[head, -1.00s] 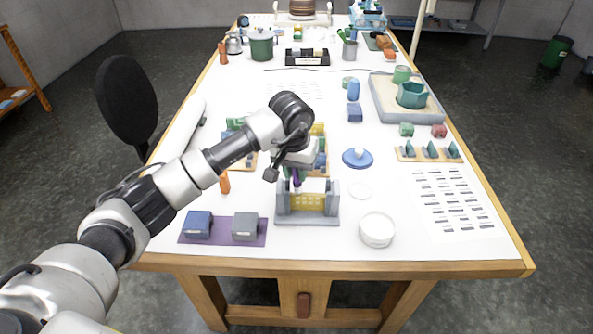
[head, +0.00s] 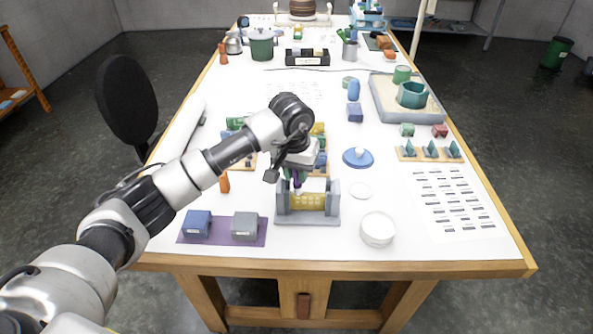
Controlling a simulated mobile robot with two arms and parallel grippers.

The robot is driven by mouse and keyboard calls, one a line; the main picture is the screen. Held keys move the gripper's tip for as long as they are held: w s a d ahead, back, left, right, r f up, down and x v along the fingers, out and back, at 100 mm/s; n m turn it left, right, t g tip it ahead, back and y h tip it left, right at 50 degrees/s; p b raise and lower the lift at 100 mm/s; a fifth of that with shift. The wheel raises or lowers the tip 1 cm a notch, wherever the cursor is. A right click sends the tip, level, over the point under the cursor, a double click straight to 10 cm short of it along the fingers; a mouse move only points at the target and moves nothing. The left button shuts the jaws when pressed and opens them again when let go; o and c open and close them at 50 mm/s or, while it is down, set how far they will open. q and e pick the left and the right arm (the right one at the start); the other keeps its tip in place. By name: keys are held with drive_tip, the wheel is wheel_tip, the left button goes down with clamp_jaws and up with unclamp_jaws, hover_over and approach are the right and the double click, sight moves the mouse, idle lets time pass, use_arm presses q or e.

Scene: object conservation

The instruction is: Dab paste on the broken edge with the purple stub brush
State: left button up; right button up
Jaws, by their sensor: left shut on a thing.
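My left gripper (head: 294,172) is shut on the purple stub brush (head: 297,180), which points down. The brush is just above or at the top of a yellow piece (head: 308,200) held upright in a grey clamp-like stand (head: 331,202) near the table's front. Whether the brush tip touches the yellow edge cannot be told. A blue round dish with a white dab (head: 359,153) lies to the right of the gripper; whether the white is paste is unclear. My right gripper is not in view.
A purple mat (head: 213,239) with a blue block (head: 198,223) and a grey block (head: 244,226) lies left of the stand. A sand tray (head: 380,106) is farther back.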

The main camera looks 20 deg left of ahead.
use_arm(q)
drive_tip(key=shift+s+f+b, duration=0.1)
drive_tip(key=shift+f+b, duration=0.25)
drive_tip(key=shift+b, duration=0.25)
idle(1.4)
drive_tip(key=shift+r, duration=0.1)
drive_tip(key=shift+r, duration=0.65)
drive_tip(key=shift+w+d, duration=0.15)
drive_tip(key=shift+w, duration=0.05)
drive_tip(key=shift+w+d+f+b, duration=0.1)
drive_tip(key=shift+w+d+b, duration=0.1)
drive_tip(key=shift+d, duration=0.3)
drive_tip(key=shift+w+d+b, duration=0.1)
drive_tip(key=shift+d+b, duration=0.1)
drive_tip(key=shift+d, duration=0.3)
drive_tip(key=shift+f+b, duration=0.55)
drive_tip(key=shift+s+f+b, duration=0.1)
drive_tip(key=shift+b, duration=0.25)
idle(1.5)
